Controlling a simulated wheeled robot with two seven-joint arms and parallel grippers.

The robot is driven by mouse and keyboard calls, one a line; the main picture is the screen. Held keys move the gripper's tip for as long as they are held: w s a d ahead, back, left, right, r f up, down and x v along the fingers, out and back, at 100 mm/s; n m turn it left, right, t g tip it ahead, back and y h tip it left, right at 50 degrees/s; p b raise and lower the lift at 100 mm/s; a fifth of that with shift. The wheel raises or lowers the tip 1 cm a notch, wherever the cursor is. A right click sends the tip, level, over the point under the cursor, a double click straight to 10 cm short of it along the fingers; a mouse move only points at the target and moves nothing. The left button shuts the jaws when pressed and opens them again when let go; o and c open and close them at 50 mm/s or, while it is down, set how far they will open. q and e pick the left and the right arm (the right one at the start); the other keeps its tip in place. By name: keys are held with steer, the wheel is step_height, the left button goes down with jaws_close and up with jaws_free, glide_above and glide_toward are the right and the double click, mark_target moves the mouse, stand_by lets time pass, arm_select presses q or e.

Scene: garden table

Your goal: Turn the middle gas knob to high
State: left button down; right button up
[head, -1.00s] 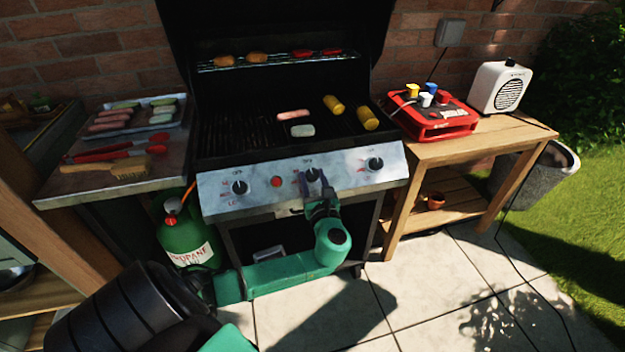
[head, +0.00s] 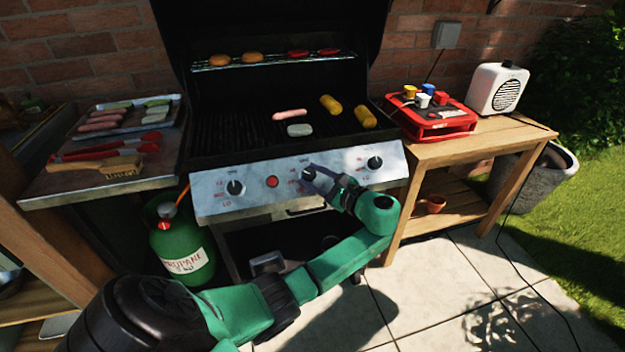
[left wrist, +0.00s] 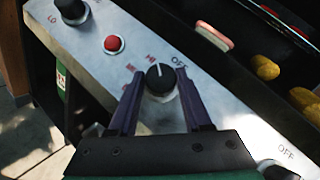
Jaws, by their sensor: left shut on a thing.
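The middle gas knob (head: 308,173) is a black dial on the grill's silver control panel (head: 215,203). In the left wrist view, the knob (left wrist: 160,80) has a white mark pointing up, close to the HI label and left of OFF. My left gripper (head: 311,179) is shut on the knob, reaching it from the lower right in the head view. In the left wrist view, the dark fingers (left wrist: 159,92) sit on either side of the knob. Part of the panel's lettering is hidden by the fingers. My right gripper does not show.
A left knob (head: 235,187), a red button (head: 272,182) and a right knob (head: 374,163) share the panel. A green propane tank (head: 180,245) stands below left. A wooden side table (head: 500,133) is at right. Food lies on the grate (head: 245,130).

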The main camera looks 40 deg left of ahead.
arm_select(q)
steer(key=shift+n+g, duration=0.4)
steer(key=shift+n, duration=0.1)
steer(key=shift+c, duration=1.8)
jaws_free()
steer(key=d+r+b, duration=0.1)
steer(key=d+r, duration=0.1)
steer(key=d, duration=1.2)
steer(key=shift+s+d, duration=0.2)
steer(key=shift+s, duration=0.25)
